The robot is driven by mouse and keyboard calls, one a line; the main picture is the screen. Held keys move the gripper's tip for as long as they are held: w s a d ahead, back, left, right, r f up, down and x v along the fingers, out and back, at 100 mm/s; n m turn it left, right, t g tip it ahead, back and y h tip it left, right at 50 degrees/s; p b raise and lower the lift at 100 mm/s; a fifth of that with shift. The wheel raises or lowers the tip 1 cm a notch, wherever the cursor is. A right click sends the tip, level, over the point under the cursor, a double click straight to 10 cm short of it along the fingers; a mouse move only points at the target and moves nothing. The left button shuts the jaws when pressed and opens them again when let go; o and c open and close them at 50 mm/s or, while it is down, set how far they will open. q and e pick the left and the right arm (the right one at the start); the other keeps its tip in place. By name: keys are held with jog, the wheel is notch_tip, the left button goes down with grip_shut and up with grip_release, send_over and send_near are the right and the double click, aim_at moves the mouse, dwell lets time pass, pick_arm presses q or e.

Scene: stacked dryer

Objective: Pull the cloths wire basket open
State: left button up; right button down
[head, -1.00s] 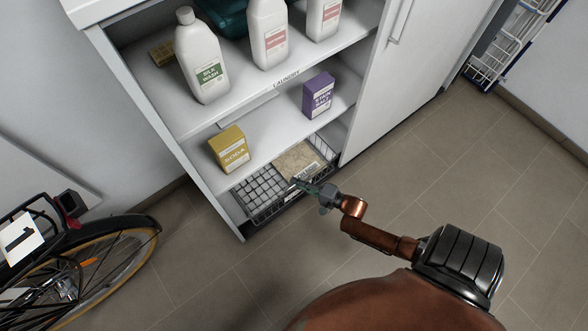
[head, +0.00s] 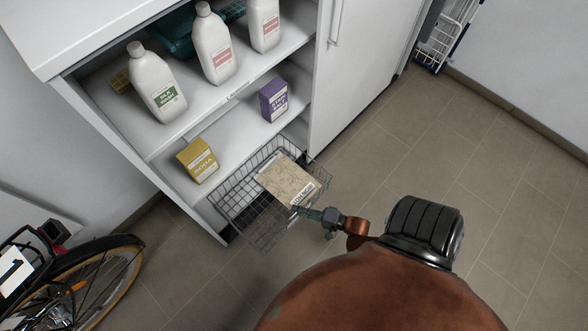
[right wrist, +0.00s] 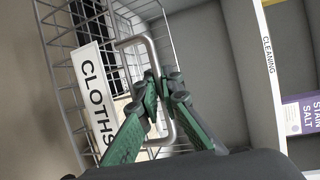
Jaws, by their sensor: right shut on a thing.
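The cloths wire basket (head: 262,232) stands partly out of the bottom of the white cabinet, with a beige patterned packet or cloth (head: 288,180) lying in it. In the right wrist view, the basket's wire front (right wrist: 60,62) carries a white label reading CLOTHS (right wrist: 95,95) and a metal loop handle (right wrist: 128,42). My right gripper (head: 300,210) is at the basket's front. In the right wrist view, its green fingers (right wrist: 158,85) are shut on the handle's bar. My left gripper is in neither view.
Above the basket, a shelf holds a yellow soda box (head: 197,161) and a purple stain salt box (head: 273,101). White bottles (head: 157,83) stand higher up. A bicycle (head: 75,275) is at the lower left. The tiled floor (head: 400,150) on the right is clear.

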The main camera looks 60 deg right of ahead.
jog(key=shift+s, duration=0.2)
jog(key=c, duration=2.4)
grip_release()
jog(key=v, duration=1.2)
jog(key=shift+a, duration=0.1)
